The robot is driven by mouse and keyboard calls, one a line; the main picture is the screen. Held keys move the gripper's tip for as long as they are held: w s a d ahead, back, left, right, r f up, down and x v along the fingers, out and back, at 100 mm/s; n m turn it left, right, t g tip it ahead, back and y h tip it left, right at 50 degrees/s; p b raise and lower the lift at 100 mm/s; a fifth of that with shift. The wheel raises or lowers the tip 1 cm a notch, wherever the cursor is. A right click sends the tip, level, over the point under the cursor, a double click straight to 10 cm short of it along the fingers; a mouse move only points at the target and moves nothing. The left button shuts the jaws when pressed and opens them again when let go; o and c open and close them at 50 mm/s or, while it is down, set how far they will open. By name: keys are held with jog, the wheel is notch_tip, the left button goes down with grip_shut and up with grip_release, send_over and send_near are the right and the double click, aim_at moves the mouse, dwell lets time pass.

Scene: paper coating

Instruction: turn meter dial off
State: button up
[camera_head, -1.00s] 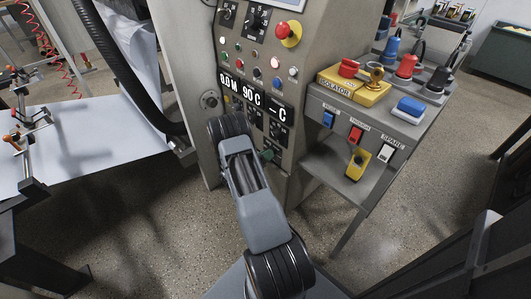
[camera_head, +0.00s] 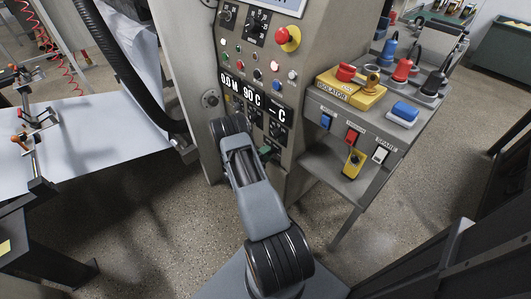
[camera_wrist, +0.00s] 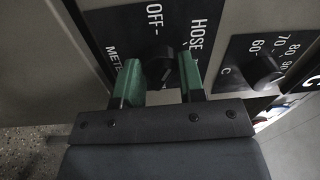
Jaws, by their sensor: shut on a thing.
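The meter dial (camera_wrist: 160,60) is a dark round knob on a black plate, with labels METER, OFF and HOSE around it in the wrist view. My gripper (camera_wrist: 159,72) has its two green fingers on either side of this knob and is shut on it. The fingers and the dim light partly hide the knob, so I cannot tell exactly which label it points to. In the head view my arm covers most of the dial's area, and a bit of green finger (camera_head: 265,151) shows beside the panel.
A temperature knob (camera_wrist: 264,68) sits right of the dial. The grey control panel (camera_head: 285,70) carries buttons, a red emergency stop (camera_head: 282,34) and a display (camera_head: 250,91). A grey side console (camera_head: 345,128) with a yellow isolator box (camera_head: 350,94) stands to the right.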

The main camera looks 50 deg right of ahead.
jog(key=n+p, duration=0.1)
jog(key=n, duration=0.4)
jog(key=shift+d+r+n, duration=0.1)
jog(key=shift+n, duration=0.2)
dwell(0.4)
jog(key=o, duration=0.9)
jog(key=shift+t, duration=0.3)
jog(key=a, duration=0.4)
jog(key=a+p, duration=0.1)
jog(key=a, duration=0.4)
jog(key=a+f, duration=0.1)
jog(key=a, duration=0.4)
jog(key=shift+w, duration=0.25)
